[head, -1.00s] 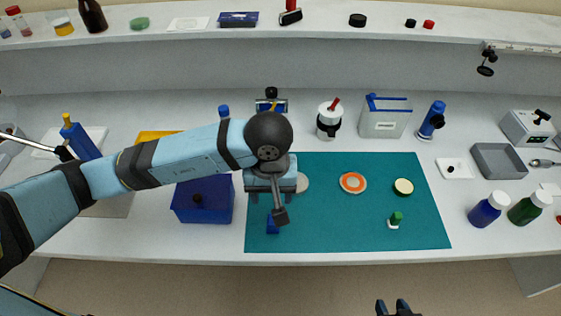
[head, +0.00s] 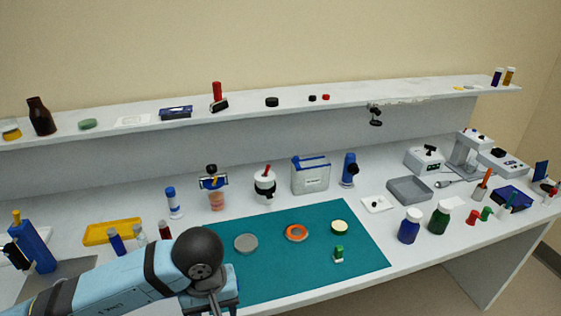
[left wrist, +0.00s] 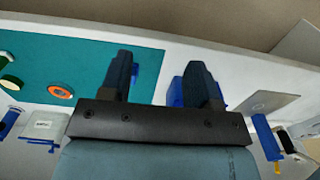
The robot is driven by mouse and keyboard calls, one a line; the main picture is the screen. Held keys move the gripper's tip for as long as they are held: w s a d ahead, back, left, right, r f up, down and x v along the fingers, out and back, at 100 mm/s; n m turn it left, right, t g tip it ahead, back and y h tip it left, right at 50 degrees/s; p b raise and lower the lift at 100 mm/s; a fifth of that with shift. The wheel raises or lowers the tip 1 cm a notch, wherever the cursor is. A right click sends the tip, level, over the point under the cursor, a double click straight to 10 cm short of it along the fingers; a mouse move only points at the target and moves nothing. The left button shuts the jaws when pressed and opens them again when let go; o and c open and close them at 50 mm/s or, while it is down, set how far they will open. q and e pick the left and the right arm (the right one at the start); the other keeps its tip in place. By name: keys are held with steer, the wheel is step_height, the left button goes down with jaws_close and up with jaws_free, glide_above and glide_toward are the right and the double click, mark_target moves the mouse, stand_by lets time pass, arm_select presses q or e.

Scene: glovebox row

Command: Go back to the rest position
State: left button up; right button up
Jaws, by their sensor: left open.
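My left arm comes in from the lower left in the head view, its dark wrist joint low over the mat's left end. Its fingertips are hidden or out of the picture there. In the left wrist view my left gripper (left wrist: 160,78) has its two dark fingers well apart, with nothing held between them. A blue thing (left wrist: 176,94) shows behind and beside the right finger, apparently on the bench below. The teal mat (head: 290,275) lies on the bench and also shows in the left wrist view (left wrist: 60,55). My right gripper is in neither current view.
On the mat are an orange-ringed disc (head: 297,233), a grey disc (head: 246,244), a pale round lid (head: 339,227) and a small green-topped piece (head: 339,254). Blue (head: 409,227) and green (head: 439,218) bottles stand right. A yellow tray (head: 112,232) lies left. A shelf (head: 350,94) runs behind.

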arm_select(q)
steer(key=s+d+r+n+g+h+p, duration=0.35)
steer(key=s+d+n+g+h, duration=0.25)
steer(key=s+d+h, duration=0.5)
steer(key=w+d+r+n+t+h+p, duration=0.2)
steer(key=w+r+n+t+h, duration=0.25)
steer(key=r+n+h, duration=0.75)
steer(key=w+a+f+n+t+y+p, duration=0.1)
steer(key=w+a+f+n+t+y, duration=0.3)
steer(key=n+t, duration=0.8)
steer(key=w+a+f+n+t+y+p, duration=0.2)
steer(key=a+f+n+t+y, duration=0.3)
steer(key=n, duration=1.2)
steer(key=s+a+f+n+g+y, duration=0.1)
steer(key=s+a+f+n+y, duration=0.2)
steer(key=f+n, duration=0.3)
steer(key=s+a+f+n+g+y+p, duration=0.1)
steer(key=s+a+f+n+g+y, duration=0.1)
steer(key=f+n, duration=0.4)
steer(key=s+a+f+n+g+y+p, duration=0.1)
steer(key=s+a+f+n+y, duration=0.4)
steer(key=a+f+n+y, duration=0.1)
steer(key=shift+a+f+n+g, duration=0.2)
steer(key=shift+n+g, duration=0.15)
steer(key=shift+n, duration=0.05)
arm_select(e)
step_height(320, 180, up, 10)
steer(key=shift+s+d, duration=0.25)
steer(key=shift+d, duration=0.05)
